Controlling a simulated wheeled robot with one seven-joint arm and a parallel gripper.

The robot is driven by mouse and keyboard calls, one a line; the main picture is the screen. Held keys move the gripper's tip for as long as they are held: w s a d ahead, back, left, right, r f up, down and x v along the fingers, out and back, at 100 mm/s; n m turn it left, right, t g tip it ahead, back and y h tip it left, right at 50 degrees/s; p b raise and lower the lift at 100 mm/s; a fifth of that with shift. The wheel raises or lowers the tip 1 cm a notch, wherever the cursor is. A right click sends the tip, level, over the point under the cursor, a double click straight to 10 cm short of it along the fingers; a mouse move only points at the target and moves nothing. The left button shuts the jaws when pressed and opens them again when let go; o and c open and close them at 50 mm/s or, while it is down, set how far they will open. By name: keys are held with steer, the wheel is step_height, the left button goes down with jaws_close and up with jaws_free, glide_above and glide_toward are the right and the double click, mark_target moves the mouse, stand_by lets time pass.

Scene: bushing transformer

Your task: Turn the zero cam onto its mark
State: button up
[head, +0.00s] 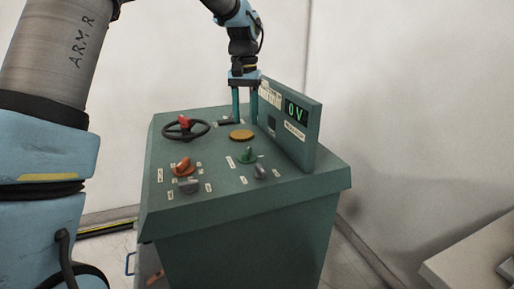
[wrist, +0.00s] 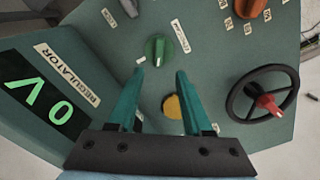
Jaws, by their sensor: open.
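My gripper (head: 245,120) is open, with its two teal fingers pointing down over the back of the green console's top (head: 222,178). It also shows in the wrist view (wrist: 160,76), with nothing held between the fingers. A yellow disc (head: 242,135) lies on the top in front of the gripper. In the wrist view the disc (wrist: 173,107) appears between the fingers. A green knob (head: 247,155) stands nearer the front; in the wrist view it (wrist: 157,48) is beyond the fingertips.
A black handwheel (head: 186,129) with a red knob stands left of the disc. An orange knob (head: 184,167) and grey knobs (head: 189,186) sit nearer the front. An upright panel (head: 300,140) with a display reading 0V rises at the right. A dark part (head: 228,121) lies beside the gripper.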

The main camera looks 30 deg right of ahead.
mark_target(247, 150)
step_height(247, 150, down, 11)
steer(key=shift+d+r+p, duration=0.1)
steer(key=shift+r+p, duration=0.1)
steer(key=shift+p, duration=1.05)
jaws_close()
